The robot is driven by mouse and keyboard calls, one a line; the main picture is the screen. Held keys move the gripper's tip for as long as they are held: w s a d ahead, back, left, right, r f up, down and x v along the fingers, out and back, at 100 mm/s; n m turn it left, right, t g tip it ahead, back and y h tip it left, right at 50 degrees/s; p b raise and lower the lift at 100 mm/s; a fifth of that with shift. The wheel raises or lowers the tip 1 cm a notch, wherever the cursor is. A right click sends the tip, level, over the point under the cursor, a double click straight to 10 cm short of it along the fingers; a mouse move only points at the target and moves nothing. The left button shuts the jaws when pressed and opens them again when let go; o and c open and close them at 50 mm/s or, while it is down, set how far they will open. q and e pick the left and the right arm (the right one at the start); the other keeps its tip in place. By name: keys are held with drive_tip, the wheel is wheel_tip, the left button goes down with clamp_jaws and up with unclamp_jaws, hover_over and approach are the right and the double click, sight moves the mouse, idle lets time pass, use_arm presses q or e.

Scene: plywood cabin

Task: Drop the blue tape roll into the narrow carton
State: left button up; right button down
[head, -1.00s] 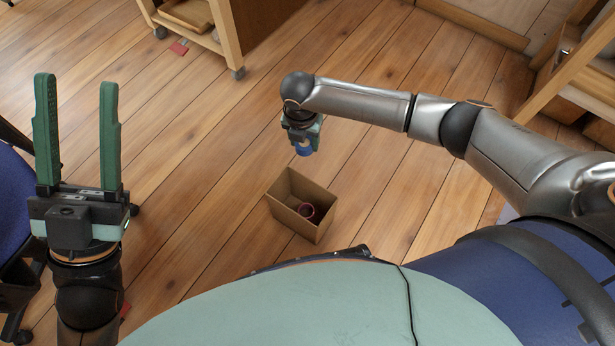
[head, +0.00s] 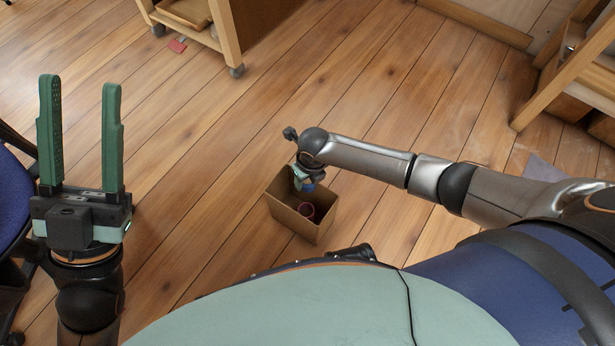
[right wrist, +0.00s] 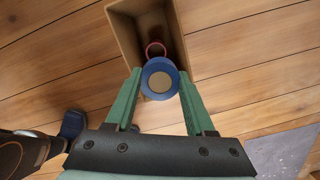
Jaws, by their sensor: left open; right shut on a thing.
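The narrow carton (head: 297,225) is an open brown box on the floor in front of me. The blue tape roll (right wrist: 160,78) is between the fingers of my right gripper (right wrist: 161,84), which is shut on it. In the head view the blue tape roll (head: 308,187) shows at the carton's far edge, with my right gripper (head: 304,180) pointing down over the opening. A dark red ring (head: 306,210) lies inside the carton; it also shows beyond the roll in the right wrist view (right wrist: 155,47). My left gripper (head: 83,130) is open, empty and raised at the left, away from the carton.
Wooden shelving (head: 570,75) is at the right. A blue chair (head: 12,200) is at the left edge. The floor around the carton is clear.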

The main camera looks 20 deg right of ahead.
sight(308, 185)
wheel_tip(308, 185, down, 4)
drive_tip(key=b, duration=0.2)
drive_tip(key=shift+r+b, duration=0.2)
drive_tip(key=shift+b, duration=0.15)
use_arm(q)
drive_tip(key=shift+m+g, duration=0.3)
drive_tip(key=f, duration=0.4)
drive_tip(key=shift+d+f, duration=0.1)
drive_tip(key=shift+d, duration=0.3)
use_arm(e)
drive_tip(key=shift+c, duration=0.9)
unclamp_jaws()
use_arm(q)
drive_tip(key=shift+a, duration=0.1)
use_arm(e)
drive_tip(key=r+p, duration=0.2)
drive_tip(key=r, duration=0.1)
drive_tip(key=r+p, duration=0.2)
drive_tip(key=r, duration=0.2)
drive_tip(key=s+r+p, duration=0.1)
drive_tip(key=r+p, duration=0.1)
drive_tip(key=r, duration=0.2)
drive_tip(key=shift+s+d+r+p, duration=0.1)
drive_tip(key=shift+d+r+p, duration=0.1)
drive_tip(key=shift+p, duration=0.15)
drive_tip(key=shift+s+r, duration=0.1)
drive_tip(key=shift+r, duration=0.5)
use_arm(q)
wheel_tip(308, 185, up, 8)
drive_tip(key=shift+a, duration=0.45)
